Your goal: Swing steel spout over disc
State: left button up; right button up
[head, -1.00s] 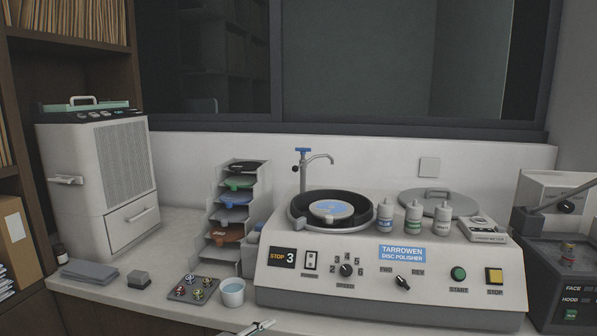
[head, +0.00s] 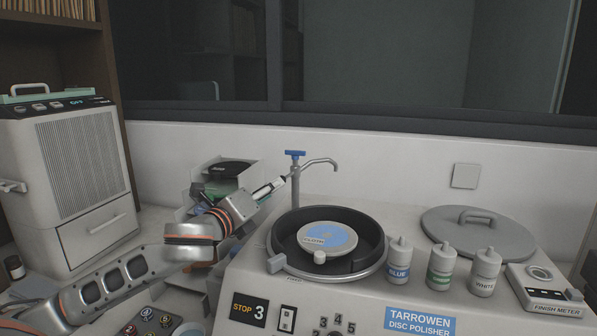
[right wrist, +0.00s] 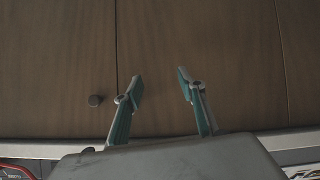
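The steel spout (head: 321,162) tops a thin upright post with a blue handle (head: 294,154), behind the polisher bowl. It curves to the right, its tip behind the bowl's rim area in the picture. The disc (head: 327,239), pale with a blue centre marked CLOTH, lies in the dark round bowl (head: 290,265). My left gripper (head: 283,181) reaches in from the left, its fingertips at or very near the spout's post. Contact and finger gap are unclear. My right gripper (right wrist: 161,84) is open and empty in the right wrist view.
Bottles marked BLUE (head: 398,262), green-banded (head: 441,266) and WHITE (head: 485,272) stand right of the bowl. A grey lid (head: 478,239) lies behind them. Wooden cabinet doors (right wrist: 220,50) face my right gripper.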

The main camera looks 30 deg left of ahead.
aim_at(284, 179)
pick_arm(q)
jog(key=w, duration=0.6)
jog(key=shift+w+a+r+p, duration=0.25)
jog(key=shift+w+r+p, duration=0.05)
jog(key=shift+p, duration=0.05)
jog(key=shift+w, duration=0.8)
pick_arm(e)
jog(key=shift+s+r, duration=0.1)
jog(key=shift+r, duration=0.2)
pick_arm(q)
jog(key=shift+c, duration=0.3)
jog(key=c, duration=0.6)
grip_shut()
pick_arm(e)
jog(key=shift+s+f, duration=0.1)
jog(key=shift+f, duration=0.15)
